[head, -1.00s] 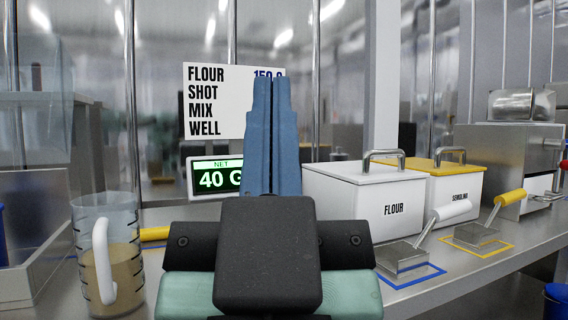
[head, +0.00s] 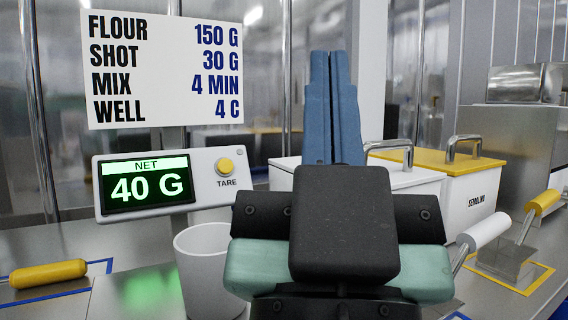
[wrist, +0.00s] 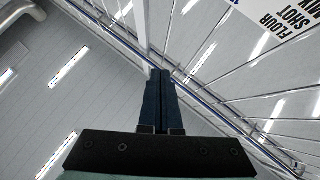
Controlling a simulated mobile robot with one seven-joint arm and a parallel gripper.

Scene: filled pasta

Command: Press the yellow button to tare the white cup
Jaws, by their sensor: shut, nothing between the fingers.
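The yellow tare button (head: 226,166) sits on the right of the scale's display panel (head: 150,222), above the word TARE. The display reads NET 40 G. The white cup (head: 205,262) stands in front of the panel, its right side hidden by my arm. My gripper (head: 330,56) has blue fingers pointing up, shut and empty, to the right of the button and apart from it. In the wrist view, the shut fingers (wrist: 164,74) point toward the ceiling and wall, and neither button nor cup shows.
A recipe board (head: 165,70) stands above the panel. A yellow handle (head: 48,274) lies at the left. Space between button and gripper looks clear.

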